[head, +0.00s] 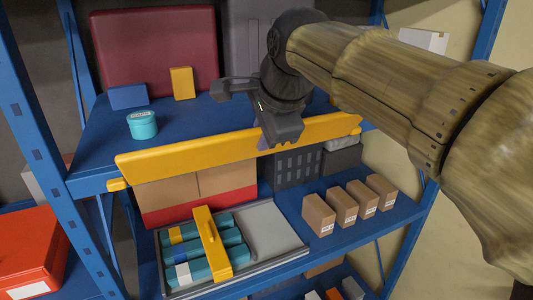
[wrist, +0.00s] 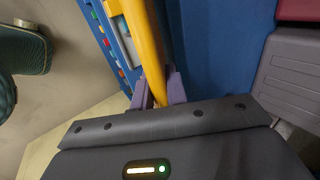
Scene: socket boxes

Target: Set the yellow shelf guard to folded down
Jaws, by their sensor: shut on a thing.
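The yellow shelf guard (head: 200,153) is a long bar across the front edge of the upper blue shelf, standing up along that edge in the head view. It also shows in the wrist view (wrist: 146,45), running down between my fingers. My gripper (head: 266,143) is at the guard's middle-right part, coming from above. In the wrist view my gripper (wrist: 158,92) has its two purple fingers on either side of the bar, shut on it. The fingertips are partly hidden in the head view.
On the upper shelf stand a teal tin (head: 142,125), a blue box (head: 128,97), a yellow box (head: 182,83) and a dark red case (head: 155,50). Below, a tray (head: 297,245) holds teal cylinders, beside several small brown boxes (head: 318,215). Blue posts (head: 43,150) flank the shelves.

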